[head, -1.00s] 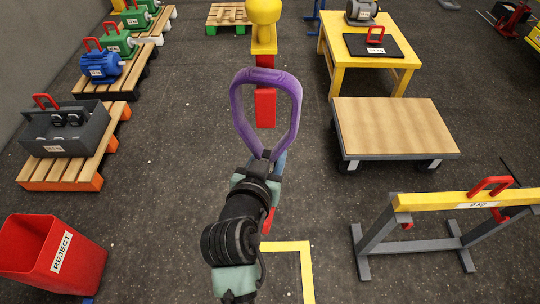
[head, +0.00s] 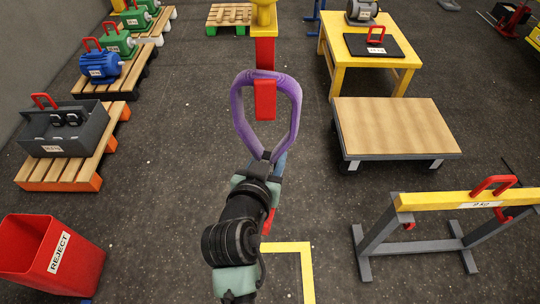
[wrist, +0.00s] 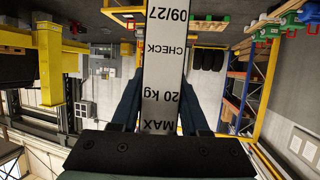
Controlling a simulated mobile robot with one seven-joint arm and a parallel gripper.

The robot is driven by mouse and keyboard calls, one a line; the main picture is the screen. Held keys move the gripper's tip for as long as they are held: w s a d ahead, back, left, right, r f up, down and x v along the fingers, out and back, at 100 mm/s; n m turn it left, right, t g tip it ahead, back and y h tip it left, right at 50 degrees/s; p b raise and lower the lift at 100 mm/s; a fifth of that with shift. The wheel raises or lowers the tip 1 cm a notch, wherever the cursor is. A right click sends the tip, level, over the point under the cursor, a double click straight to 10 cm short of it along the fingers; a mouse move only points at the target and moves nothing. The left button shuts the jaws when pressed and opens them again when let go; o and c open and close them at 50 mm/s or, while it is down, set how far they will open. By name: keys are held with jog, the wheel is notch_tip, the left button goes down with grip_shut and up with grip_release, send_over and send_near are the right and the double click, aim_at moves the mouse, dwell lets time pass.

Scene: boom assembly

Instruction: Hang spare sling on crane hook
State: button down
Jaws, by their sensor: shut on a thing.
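The purple sling (head: 238,112) is an upright loop, held at its lower end by my gripper (head: 268,157), which is shut on it. In the wrist view, a white tag reading MAX 20 kg, CHECK 09/27 (wrist: 163,75) stands between the blue fingers of my gripper (wrist: 160,115). The crane hook (head: 265,52) is red under a yellow block. Its red shank shows above the sling's top, and a red part shows through the loop. The sling's top covers part of it. I cannot tell whether they touch or how far apart they are in depth.
A wooden-topped cart (head: 395,125) and a yellow table (head: 370,50) stand at right. A yellow-topped stand (head: 460,202) is at lower right. A red reject bin (head: 55,255) and loaded pallets (head: 65,170) are at left. The floor between is clear.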

jog(key=shift+r, duration=0.2)
jog(key=shift+c, duration=2.1)
grip_release()
jog(key=shift+o, duration=0.5)
jog(key=shift+f, duration=0.35)
jog(key=b+v, duration=0.3)
jog(key=v, duration=1)
jog(key=shift+r, duration=0.2)
